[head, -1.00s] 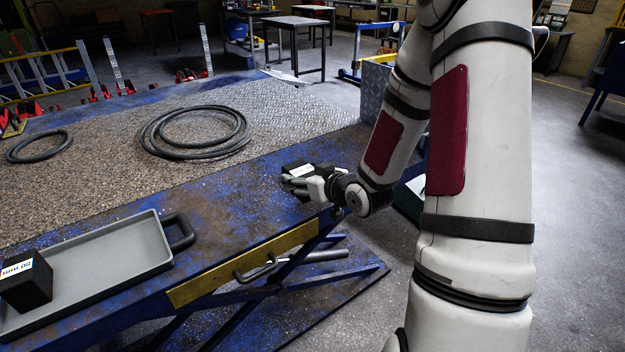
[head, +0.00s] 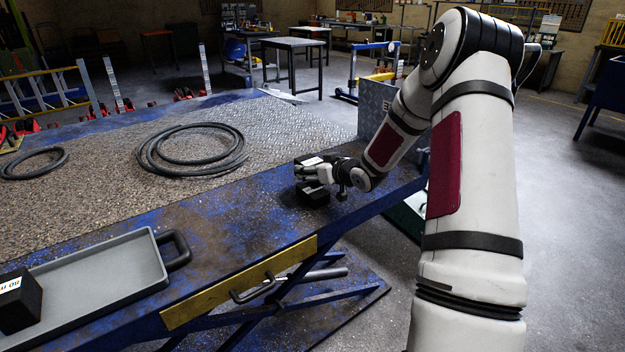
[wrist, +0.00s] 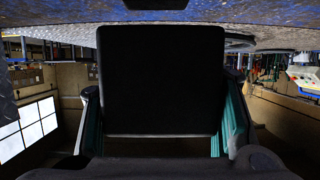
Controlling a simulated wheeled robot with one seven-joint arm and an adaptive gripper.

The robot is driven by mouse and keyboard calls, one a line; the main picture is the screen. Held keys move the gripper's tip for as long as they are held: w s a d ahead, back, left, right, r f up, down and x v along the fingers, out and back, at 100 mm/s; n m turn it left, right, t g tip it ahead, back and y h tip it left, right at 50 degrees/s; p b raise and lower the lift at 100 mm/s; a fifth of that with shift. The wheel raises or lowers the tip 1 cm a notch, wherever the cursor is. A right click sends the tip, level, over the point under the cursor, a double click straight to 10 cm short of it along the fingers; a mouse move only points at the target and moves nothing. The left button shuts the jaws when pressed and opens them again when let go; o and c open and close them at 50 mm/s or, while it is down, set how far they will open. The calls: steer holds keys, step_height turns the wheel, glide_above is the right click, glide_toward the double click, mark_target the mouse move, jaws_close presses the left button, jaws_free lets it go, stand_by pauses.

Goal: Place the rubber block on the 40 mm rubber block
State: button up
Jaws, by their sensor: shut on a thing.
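A black rubber block with a white label (head: 308,161) is between the fingers of my gripper (head: 312,171), above the blue table top near its right end. In the wrist view the held block (wrist: 160,80) fills the middle, with a finger at each side. A second black block (head: 312,194) rests on the table just below my gripper, partly covered by it. Its label cannot be read. I cannot tell whether the two blocks touch. A dark piece shows at the top edge of the wrist view (wrist: 155,4), apart from the held block.
A grey tray (head: 110,268) with another labelled black block (head: 20,302) lies at the front left. Two hose coils, one large (head: 192,150) and one small (head: 32,163), lie on the textured plate. A patterned metal box (head: 375,105) stands behind my forearm. Blue table space lies left of my gripper.

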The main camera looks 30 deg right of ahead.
steer(key=shift+w+d+f, duration=0.15)
steer(key=shift+w+d, duration=0.1)
steer(key=shift+c, duration=0.2)
steer(key=shift+f+b, duration=0.55)
steer(key=shift+f, duration=1)
steer(key=shift+f, duration=0.15)
steer(key=o, duration=1.6)
steer(key=shift+o, duration=0.2)
